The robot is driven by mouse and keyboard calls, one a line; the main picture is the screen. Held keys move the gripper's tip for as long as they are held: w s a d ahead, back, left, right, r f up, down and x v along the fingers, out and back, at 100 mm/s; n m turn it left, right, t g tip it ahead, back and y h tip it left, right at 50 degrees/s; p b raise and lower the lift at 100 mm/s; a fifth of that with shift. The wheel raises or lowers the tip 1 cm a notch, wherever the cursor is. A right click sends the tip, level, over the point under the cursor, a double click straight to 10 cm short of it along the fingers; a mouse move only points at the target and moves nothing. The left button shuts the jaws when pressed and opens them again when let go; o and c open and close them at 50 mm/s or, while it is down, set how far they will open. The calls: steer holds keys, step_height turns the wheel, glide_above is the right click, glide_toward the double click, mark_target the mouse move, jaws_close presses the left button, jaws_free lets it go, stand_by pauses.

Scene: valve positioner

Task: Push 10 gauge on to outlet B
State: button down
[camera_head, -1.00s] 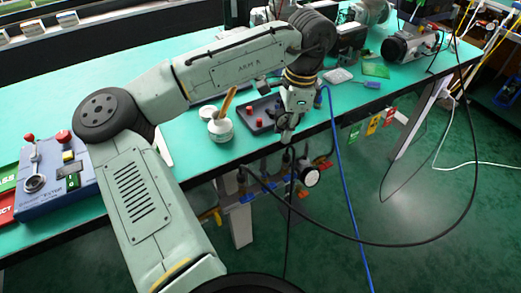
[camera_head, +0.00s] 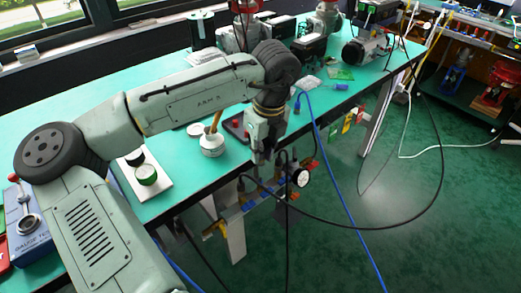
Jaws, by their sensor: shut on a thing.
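My gripper (camera_head: 262,156) points down just beyond the front edge of the green bench. Its fingers are shut on a small dark thing, mostly hidden, and I cannot tell whether it is the 10 gauge. A round white-faced gauge (camera_head: 300,177) shows to the right of my gripper and a little lower, among the fittings below the bench edge. Its numbers are too small to read. A manifold with blue and yellow parts (camera_head: 237,211) hangs below the edge, under my gripper. Several dark fittings crowd there. I cannot make out any outlet letters, so outlet B cannot be picked out.
Black hoses (camera_head: 400,228) and a blue hose (camera_head: 338,195) loop down in front of the bench to the right. A white pot (camera_head: 212,144) with a brush stands on the bench (camera_head: 200,178). Coloured tags (camera_head: 346,124) hang from the edge. The green floor is open.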

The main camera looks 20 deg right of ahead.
mark_target(262, 164)
steer(key=shift+f+b, duration=2.7)
steer(key=shift+f, duration=0.05)
steer(key=shift+r+p, duration=0.15)
steer(key=shift+p, duration=0.25)
steer(key=shift+f, duration=0.3)
steer(key=shift+p, duration=0.65)
steer(key=shift+f+b, duration=0.3)
steer(key=shift+f, duration=0.25)
steer(key=c, duration=1.4)
jaws_free()
steer(key=shift+c, duration=0.2)
